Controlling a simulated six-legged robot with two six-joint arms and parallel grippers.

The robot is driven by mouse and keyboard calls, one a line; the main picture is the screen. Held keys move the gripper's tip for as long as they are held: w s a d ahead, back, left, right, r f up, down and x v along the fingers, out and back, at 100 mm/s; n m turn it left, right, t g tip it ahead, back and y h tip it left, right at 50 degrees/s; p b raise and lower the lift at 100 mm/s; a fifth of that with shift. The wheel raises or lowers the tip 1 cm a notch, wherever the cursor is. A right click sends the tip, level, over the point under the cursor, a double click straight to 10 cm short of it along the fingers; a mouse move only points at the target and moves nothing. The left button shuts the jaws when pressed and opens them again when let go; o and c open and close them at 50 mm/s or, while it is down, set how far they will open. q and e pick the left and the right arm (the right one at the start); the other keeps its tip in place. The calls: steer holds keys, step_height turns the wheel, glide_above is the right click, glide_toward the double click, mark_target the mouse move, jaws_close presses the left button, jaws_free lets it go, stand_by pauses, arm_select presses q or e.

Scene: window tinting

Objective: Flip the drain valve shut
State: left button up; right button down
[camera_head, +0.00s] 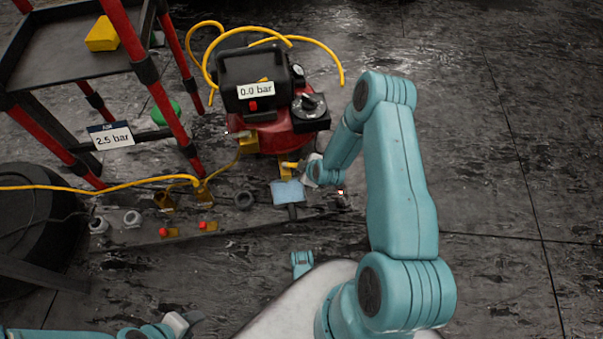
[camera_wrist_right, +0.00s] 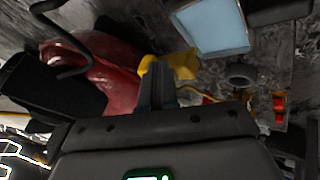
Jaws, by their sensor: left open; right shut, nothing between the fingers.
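The red compressor tank (camera_head: 276,137) stands at the back with a black top and a tag reading 0.0 bar. A yellow part (camera_head: 287,168) low at its front looks like the drain valve; it also shows in the right wrist view (camera_wrist_right: 182,64), partly hidden behind the fingers. My right gripper (camera_wrist_right: 157,84) is shut and empty, its fingertips right at that yellow part; I cannot tell whether they touch. In the head view my wrist hides most of these fingers. My left gripper (camera_head: 187,320) is open, low at the bottom left, far from the valve.
A light-blue pad (camera_head: 288,192) stands just in front of the tank. A board (camera_head: 240,221) carries red-knobbed yellow fittings (camera_head: 208,226) and grey rings. A red-legged cart (camera_head: 66,45) stands at left, with a 2.5 bar tag (camera_head: 111,136). Yellow hoses (camera_head: 95,187) cross the area. Floor at right is clear.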

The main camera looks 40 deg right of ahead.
steer(key=shift+w+a, duration=0.55)
steer(key=shift+a, duration=0.05)
arm_select(q)
steer(key=shift+f, duration=0.1)
arm_select(e)
steer(key=shift+a, duration=0.1)
